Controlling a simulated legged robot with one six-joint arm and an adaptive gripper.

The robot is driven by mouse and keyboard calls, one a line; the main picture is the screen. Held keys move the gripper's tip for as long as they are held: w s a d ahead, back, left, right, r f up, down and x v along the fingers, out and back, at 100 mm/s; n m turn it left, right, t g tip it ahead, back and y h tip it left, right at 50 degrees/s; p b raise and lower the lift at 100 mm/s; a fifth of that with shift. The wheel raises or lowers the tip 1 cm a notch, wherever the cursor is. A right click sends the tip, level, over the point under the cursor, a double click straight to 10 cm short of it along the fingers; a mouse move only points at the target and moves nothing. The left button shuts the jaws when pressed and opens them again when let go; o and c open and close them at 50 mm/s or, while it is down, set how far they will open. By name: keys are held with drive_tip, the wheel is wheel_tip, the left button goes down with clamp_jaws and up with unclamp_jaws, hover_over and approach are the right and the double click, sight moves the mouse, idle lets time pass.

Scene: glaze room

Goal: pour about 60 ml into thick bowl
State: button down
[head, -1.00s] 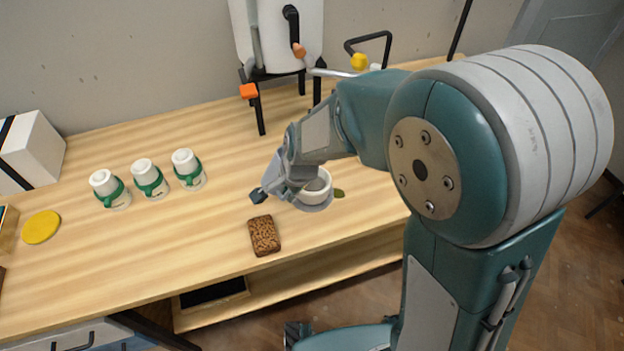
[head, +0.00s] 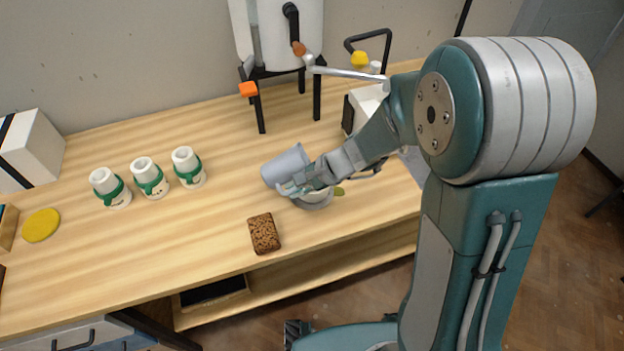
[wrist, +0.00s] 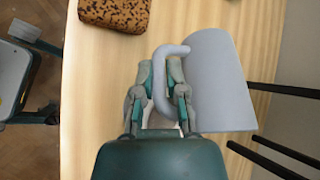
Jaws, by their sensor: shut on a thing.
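I cannot see inside the bowl or the jug, and no stream of liquid shows.
A brown speckled block (head: 263,233) lies near the front edge. Three white bottles with green bands (head: 150,178) stand left, near a yellow disc (head: 41,226) and a white box (head: 36,150). A white tank on black legs (head: 285,40) stands behind. The table's middle left is clear.

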drive_tip(key=shift+d+r+y+p, duration=0.3)
drive_tip(key=shift+r+y+p, duration=0.25)
drive_tip(key=shift+y, duration=0.65)
drive_tip(key=h, duration=0.1)
drive_tip(key=f+h, duration=0.1)
drive_tip(key=shift+a+h, duration=0.3)
drive_tip(key=shift+a, duration=0.05)
drive_tip(key=shift+f+h, duration=0.4)
drive_tip(key=shift+h, duration=0.2)
drive_tip(key=shift+f, duration=0.1)
drive_tip(key=shift+r+h+b, duration=0.3)
drive_tip(key=shift+r+h, duration=0.05)
drive_tip(key=shift+h, duration=0.75)
drive_tip(key=shift+t, duration=0.3)
drive_tip(key=shift+a+r, duration=0.1)
